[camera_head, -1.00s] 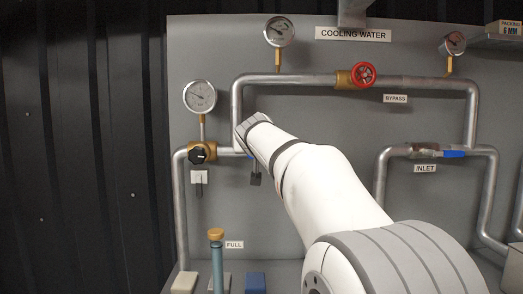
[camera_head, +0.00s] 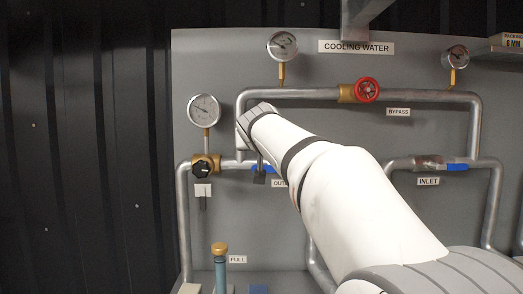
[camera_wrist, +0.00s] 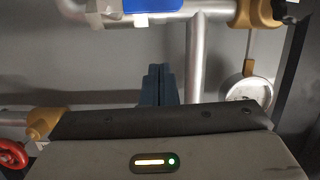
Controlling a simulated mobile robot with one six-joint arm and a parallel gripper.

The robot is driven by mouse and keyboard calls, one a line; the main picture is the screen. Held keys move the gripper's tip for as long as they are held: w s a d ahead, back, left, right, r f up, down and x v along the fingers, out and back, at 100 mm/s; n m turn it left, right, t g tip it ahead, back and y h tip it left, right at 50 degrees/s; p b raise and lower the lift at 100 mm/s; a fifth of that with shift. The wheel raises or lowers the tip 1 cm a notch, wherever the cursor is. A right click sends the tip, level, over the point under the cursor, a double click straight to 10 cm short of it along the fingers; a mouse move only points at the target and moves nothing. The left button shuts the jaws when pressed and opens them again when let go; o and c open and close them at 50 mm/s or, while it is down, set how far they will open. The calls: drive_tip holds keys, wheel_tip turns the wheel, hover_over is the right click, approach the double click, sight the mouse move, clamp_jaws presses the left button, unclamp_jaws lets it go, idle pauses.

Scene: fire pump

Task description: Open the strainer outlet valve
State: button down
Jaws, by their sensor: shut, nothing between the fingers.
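The blue handle (camera_head: 234,165) of the strainer outlet valve shows beside the end of my arm in the head view, just right of a black knob. It lies along the horizontal pipe, as far as it shows. Part of its label, "OUT..." (camera_head: 279,184), peeks out beside my arm. In the wrist view, which looks upside down, the blue handle (camera_wrist: 152,5) is at the top edge, partly cut off. My gripper (camera_wrist: 157,72) is shut and empty there. Its fingertips point toward the pipe and appear apart from the handle. In the head view my arm hides most of the gripper.
A black knob on brass (camera_head: 205,167) and a gauge (camera_head: 203,110) are left of the handle. A vertical pipe (camera_wrist: 196,55) runs near my fingers. The red bypass wheel (camera_head: 367,90) and inlet valve (camera_head: 457,167) are to the right. A blue tube with a brass cap (camera_head: 220,260) stands below.

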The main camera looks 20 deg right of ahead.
drive_tip(key=v, duration=0.5)
drive_tip(key=shift+s, duration=0.15)
drive_tip(key=s+a+f+n+g+y+p, duration=0.1)
drive_tip(key=s+f+g+p, duration=0.5)
drive_tip(key=s+f, duration=0.7)
drive_tip(key=s+a+f+n+g+y+p, duration=0.2)
drive_tip(key=s+a+f+g+y+p, duration=0.2)
drive_tip(key=s+f, duration=1)
drive_tip(key=a+f+g+p, duration=0.1)
drive_tip(key=f+p, duration=0.1)
drive_tip(key=p, duration=0.1)
drive_tip(key=shift+s+a+g, duration=0.25)
drive_tip(key=shift+s+g, duration=0.05)
drive_tip(key=shift+g, duration=0.1)
drive_tip(key=shift+s, duration=0.1)
